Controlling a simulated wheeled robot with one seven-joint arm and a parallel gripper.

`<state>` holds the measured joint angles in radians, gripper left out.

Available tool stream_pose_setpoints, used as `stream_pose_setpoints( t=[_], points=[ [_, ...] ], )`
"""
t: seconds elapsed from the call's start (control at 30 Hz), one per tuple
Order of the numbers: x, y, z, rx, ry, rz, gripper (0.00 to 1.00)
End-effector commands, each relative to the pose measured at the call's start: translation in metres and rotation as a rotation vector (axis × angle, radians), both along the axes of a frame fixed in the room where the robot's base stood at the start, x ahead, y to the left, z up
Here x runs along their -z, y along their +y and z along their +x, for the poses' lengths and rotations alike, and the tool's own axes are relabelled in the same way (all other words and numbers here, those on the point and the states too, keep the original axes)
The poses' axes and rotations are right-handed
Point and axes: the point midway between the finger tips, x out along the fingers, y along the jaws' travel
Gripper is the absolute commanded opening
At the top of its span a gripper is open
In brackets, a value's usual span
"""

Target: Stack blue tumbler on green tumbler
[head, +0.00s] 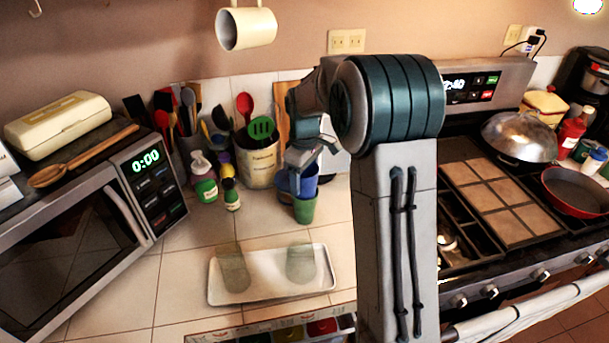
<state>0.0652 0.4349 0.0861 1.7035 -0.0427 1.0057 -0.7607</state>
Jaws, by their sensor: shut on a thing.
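The blue tumbler (308,186) is in my gripper (306,160), upright beside the utensil crock. The gripper is shut on it, and its fingers partly cover it. The green tumbler (305,211) stands upright on the tiled counter directly below the blue one in the head view. The blue tumbler's lower part meets the green rim in the picture. I cannot tell whether it sits inside the green tumbler or is just above or behind it.
A white tray (262,299) at the front holds two see-through greenish glasses. Small bottles (204,180) and a utensil crock (259,165) stand close by on the left. The microwave (85,245) is further left; the stove (500,200) is right. Counter between tray and bottles is clear.

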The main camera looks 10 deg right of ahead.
Motion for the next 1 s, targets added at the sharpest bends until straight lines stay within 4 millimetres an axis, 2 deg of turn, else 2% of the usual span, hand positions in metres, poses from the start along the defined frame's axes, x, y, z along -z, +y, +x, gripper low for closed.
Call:
stream_pose_setpoints(
  t=[0.8, 0.83, 0.9, 1.0],
  points=[
    [0.017, 0.0, 0.0, 0.0, -0.001, 0.0, 0.44],
    [0.017, 0.0, 0.0, 0.0, -0.001, 0.0, 0.7],
    [0.017, 0.0, 0.0, 0.0, -0.001, -0.001, 0.89],
    [0.017, 0.0, 0.0, 0.0, -0.001, -0.001, 0.89]
  ],
)
